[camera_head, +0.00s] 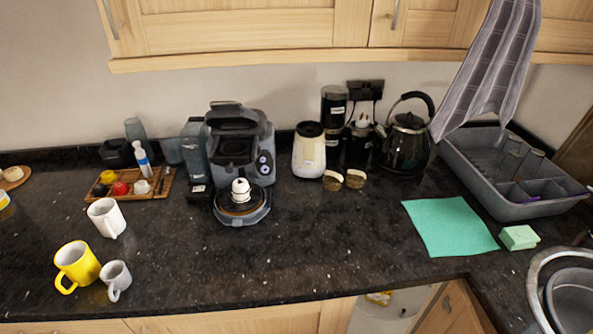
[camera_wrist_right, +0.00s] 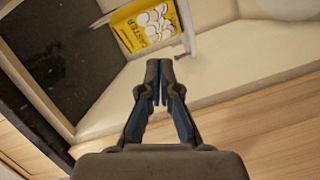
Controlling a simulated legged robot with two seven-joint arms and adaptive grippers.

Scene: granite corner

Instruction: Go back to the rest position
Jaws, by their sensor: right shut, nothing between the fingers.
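My right gripper (camera_wrist_right: 160,84) shows in the right wrist view. Its two dark fingers with blue inner faces are closed together at the tips, with nothing between them. Beyond the tips are pale and wooden cabinet surfaces and a yellow packet (camera_wrist_right: 146,24) with white round shapes. My right gripper is not seen in the head view. My left gripper is in neither view.
A dark granite counter (camera_head: 330,250) holds mugs at left, a coffee machine (camera_head: 236,150), jars, a kettle (camera_head: 406,140) and a grey dish rack (camera_head: 490,170). A green cloth (camera_head: 449,226) lies before the rack. An opening (camera_head: 385,310) shows below the counter's front edge.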

